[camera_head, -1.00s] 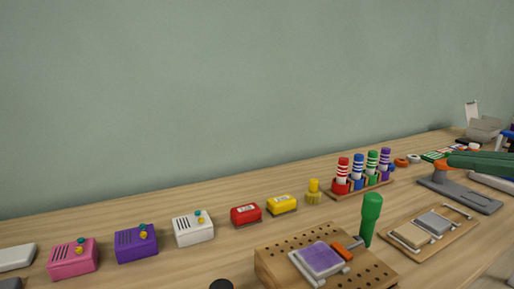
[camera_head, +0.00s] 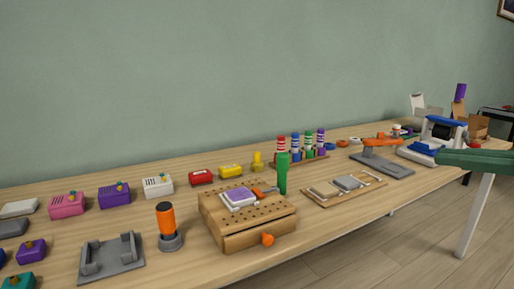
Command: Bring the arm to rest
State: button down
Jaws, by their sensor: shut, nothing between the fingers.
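A green bar (camera_head: 478,160) reaches in from the right edge in the head view. It looks like a part of my own arm and hangs in front of the right part of the workbench. No gripper fingers show in the frame, so I cannot see what the gripper is near.
The long wooden workbench (camera_head: 350,212) is crowded. Floor (camera_head: 400,255) is free at the lower right.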

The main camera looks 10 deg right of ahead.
jog(key=w+a+f+n+g, duration=0.3)
jog(key=a+f+n+g, duration=0.65)
jog(key=a+f, duration=0.85)
jog(key=s+a+f+n+g+h, duration=0.1)
jog(key=s+a+f+n+g, duration=0.1)
jog(key=s+f+n, duration=0.3)
jog(key=s+a+f+n+g+h, duration=0.1)
jog(key=s+a+f+n+g, duration=0.1)
jog(key=f+n, duration=0.35)
jog(key=s+d+f+n+g+h, duration=0.2)
jog(key=s+d+f+n+h, duration=0.1)
jog(key=s+f, duration=0.4)
jog(key=f+n+h, duration=0.1)
jog(key=n, duration=0.1)
jog(key=shift+n+h, duration=0.4)
jog(key=shift+s, duration=0.1)
